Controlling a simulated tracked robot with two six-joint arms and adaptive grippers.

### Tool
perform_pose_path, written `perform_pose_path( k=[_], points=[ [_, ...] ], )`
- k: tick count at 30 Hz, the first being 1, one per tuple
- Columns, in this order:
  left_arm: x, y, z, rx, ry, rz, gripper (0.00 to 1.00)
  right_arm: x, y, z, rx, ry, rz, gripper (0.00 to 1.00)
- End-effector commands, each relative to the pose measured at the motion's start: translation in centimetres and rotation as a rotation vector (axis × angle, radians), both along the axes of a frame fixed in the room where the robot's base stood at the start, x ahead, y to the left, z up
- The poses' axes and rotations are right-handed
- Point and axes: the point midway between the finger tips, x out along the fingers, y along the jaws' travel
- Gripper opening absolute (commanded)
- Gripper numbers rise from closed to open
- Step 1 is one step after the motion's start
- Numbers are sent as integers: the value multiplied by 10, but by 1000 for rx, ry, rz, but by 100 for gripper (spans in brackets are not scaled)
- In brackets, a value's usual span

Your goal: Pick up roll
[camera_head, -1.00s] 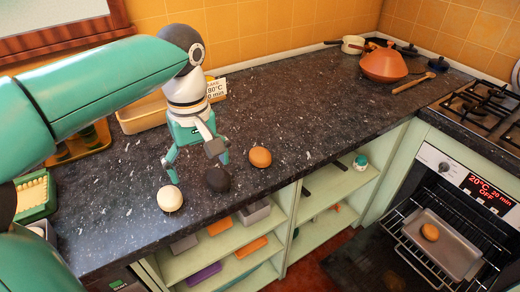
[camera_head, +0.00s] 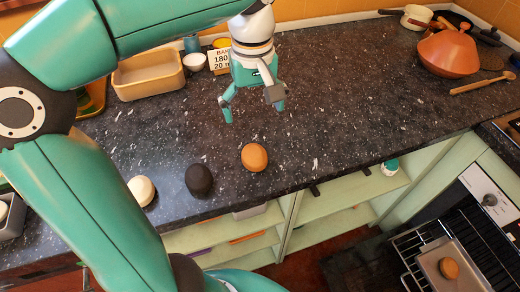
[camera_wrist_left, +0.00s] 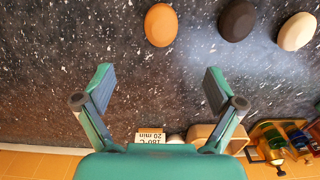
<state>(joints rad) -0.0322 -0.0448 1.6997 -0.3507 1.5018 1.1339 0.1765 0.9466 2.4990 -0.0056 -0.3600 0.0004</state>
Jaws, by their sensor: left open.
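Three rolls sit in a row on the dark speckled counter. In the head view they are a golden-brown roll (camera_head: 254,157), a very dark roll (camera_head: 199,179) and a pale roll (camera_head: 141,190). The left wrist view shows the golden-brown roll (camera_wrist_left: 160,25), the dark roll (camera_wrist_left: 237,20) and the pale roll (camera_wrist_left: 297,31) beyond my fingertips. My left gripper (camera_head: 253,112) is open and empty, above the counter and behind the golden-brown roll. My right gripper is not in view.
A beige baking dish (camera_head: 149,76) and a card (camera_head: 220,60) reading 180 and 20 min stand at the back. A terracotta tagine (camera_head: 448,54) and a wooden spoon (camera_head: 482,87) are at the far right. The middle counter is clear.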

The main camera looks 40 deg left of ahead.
Motion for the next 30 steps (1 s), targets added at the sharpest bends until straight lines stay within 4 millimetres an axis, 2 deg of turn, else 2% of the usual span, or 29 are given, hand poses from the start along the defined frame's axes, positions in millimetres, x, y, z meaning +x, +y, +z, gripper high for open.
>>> perform_pose_path(
  k=[6, 12, 22, 30],
  points=[
    [-3, 2, -50, 0, 6, 7, 94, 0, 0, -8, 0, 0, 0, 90],
    [-2, 2, -85, 0, 4, 7, 94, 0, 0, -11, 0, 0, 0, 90],
    [-2, 2, -108, 0, 4, 7, 94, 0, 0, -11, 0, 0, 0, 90],
    [-1, 2, -144, 0, 4, 7, 94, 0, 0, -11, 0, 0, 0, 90]
  ],
)
